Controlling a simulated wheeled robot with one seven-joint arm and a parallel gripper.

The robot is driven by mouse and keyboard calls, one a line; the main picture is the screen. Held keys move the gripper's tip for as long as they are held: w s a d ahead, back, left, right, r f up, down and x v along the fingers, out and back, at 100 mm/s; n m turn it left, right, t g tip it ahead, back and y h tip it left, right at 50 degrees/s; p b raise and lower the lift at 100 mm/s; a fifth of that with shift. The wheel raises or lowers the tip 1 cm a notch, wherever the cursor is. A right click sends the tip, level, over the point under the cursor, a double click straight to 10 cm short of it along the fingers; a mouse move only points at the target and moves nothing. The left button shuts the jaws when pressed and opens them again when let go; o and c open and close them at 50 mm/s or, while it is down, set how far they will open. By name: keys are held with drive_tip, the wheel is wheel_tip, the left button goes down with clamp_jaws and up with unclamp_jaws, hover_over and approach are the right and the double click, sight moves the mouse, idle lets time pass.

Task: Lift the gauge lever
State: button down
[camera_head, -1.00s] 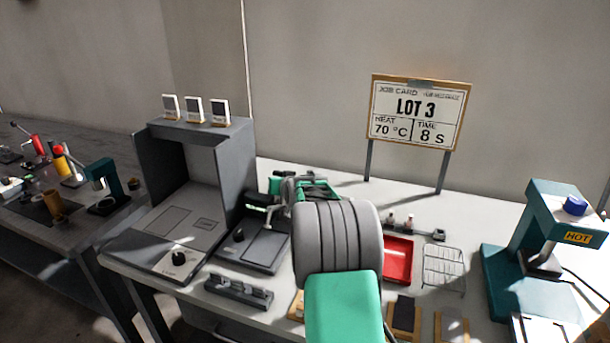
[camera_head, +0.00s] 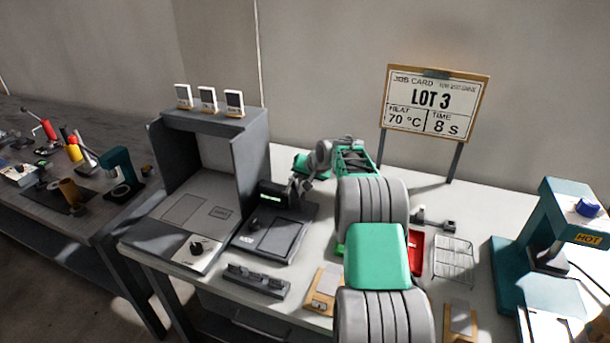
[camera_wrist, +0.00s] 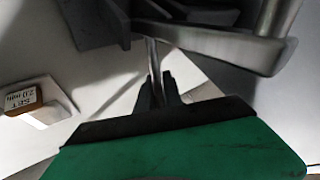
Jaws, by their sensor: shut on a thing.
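The gauge (camera_head: 272,198) is a dark box with a lit green display, standing at the back of a dark base plate (camera_head: 268,238) on the white bench. My gripper (camera_head: 297,186) is at the gauge's right side. The lever cannot be made out in the head view. In the wrist view, my gripper's dark fingers (camera_wrist: 157,92) are shut on a thin metal rod, which looks like the gauge lever (camera_wrist: 152,52). My green and grey arm hides part of the bench to the right of the gauge.
A grey booth (camera_head: 210,160) stands left of the gauge. A dark slotted rack (camera_head: 256,281) lies in front. A red tray (camera_head: 417,250), a wire rack (camera_head: 453,260) and a teal press marked HOT (camera_head: 545,255) are to the right. A job card (camera_head: 434,103) stands behind.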

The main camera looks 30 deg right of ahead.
drive_tip(key=shift+s+f, duration=0.25)
drive_tip(key=shift+f, duration=0.75)
drive_tip(key=c, duration=1.8)
unclamp_jaws()
drive_tip(key=shift+o, duration=1.4)
drive_tip(key=shift+w+r, duration=0.1)
drive_tip(key=shift+r, duration=0.35)
drive_tip(key=b+v, duration=0.1)
drive_tip(key=v, duration=0.6)
drive_tip(key=shift+r, duration=0.3)
